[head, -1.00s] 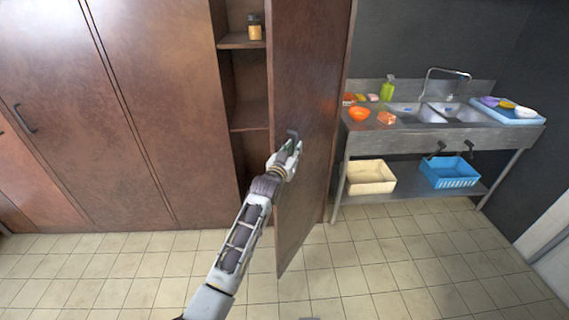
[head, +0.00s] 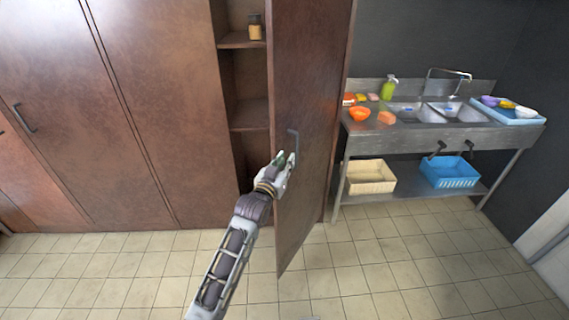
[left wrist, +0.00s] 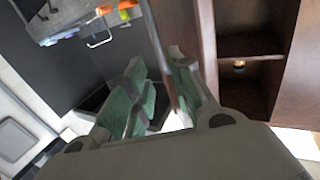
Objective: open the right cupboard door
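The right cupboard door (head: 312,80) is brown and stands swung well out from the cupboard, with shelves showing beside it. Its dark bar handle (head: 294,141) is on the door face. My left gripper (head: 285,160) is just below the handle, close to the door. In the left wrist view, its green-padded fingers (left wrist: 162,92) are spread apart, with the brown door (left wrist: 180,25) behind them. I cannot tell whether a finger touches the door or handle. My right gripper is in neither view.
A metal sink table (head: 400,140) stands to the right, with a cream basket (head: 370,178) and a blue basket (head: 450,174) on its lower shelf. A jar (head: 255,27) sits on a cupboard shelf. The tiled floor in front is clear.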

